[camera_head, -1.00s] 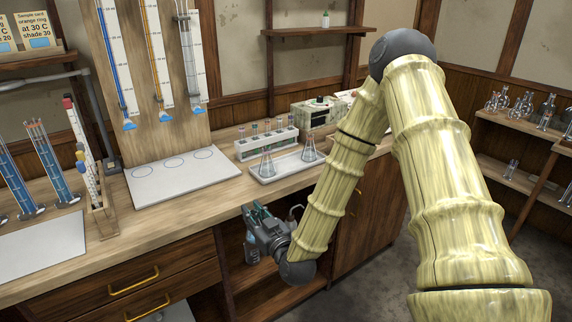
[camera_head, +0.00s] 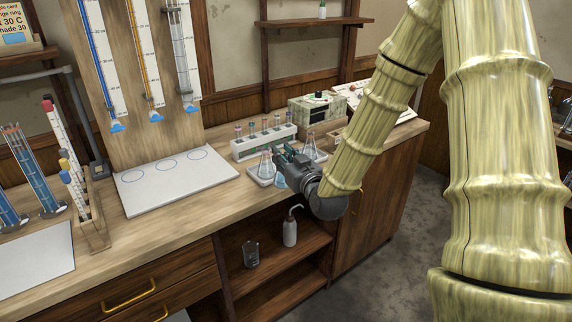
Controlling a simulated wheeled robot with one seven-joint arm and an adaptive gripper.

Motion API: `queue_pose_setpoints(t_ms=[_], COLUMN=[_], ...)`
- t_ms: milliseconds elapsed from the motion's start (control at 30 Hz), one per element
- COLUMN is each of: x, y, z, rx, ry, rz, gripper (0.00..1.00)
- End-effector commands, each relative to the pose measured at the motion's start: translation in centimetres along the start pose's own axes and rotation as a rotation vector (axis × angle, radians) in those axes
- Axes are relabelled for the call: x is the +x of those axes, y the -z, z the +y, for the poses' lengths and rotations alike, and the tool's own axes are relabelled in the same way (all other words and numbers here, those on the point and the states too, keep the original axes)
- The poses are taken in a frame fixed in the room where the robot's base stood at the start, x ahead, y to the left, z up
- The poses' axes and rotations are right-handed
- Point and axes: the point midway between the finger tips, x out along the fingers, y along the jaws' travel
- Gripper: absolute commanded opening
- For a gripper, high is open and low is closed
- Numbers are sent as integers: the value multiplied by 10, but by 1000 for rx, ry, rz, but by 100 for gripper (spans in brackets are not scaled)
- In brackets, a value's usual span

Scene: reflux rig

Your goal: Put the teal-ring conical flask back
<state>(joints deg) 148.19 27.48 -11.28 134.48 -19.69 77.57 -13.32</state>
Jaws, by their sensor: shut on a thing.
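My gripper (camera_head: 281,160) is shut on a conical flask (camera_head: 280,182) with pale blue liquid, at the front edge of the white tray (camera_head: 262,184) on the bench. The fingers hide the flask's neck, and I cannot make out its ring colour. I cannot tell whether its base touches the tray or hangs just above it. Another conical flask (camera_head: 265,168) stands upright on the tray just left of my gripper. A further conical flask (camera_head: 309,150) stands on the tray behind and to the right.
A white rack (camera_head: 240,153) with several tubes stands behind the tray. A white board (camera_head: 150,195) with three circles lies to the left. A wash bottle (camera_head: 290,232) and a dark beaker (camera_head: 251,256) stand on the shelf below. A beige instrument (camera_head: 305,113) stands behind.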

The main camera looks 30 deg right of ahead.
Motion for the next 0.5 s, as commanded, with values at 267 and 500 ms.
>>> queue_pose_setpoints(t_ms=[267, 500], x=[7, 44], y=[10, 5], z=[15, 37], rx=[7, 6], ry=[-14, -14], rz=[2, 1], gripper=[0, 0])
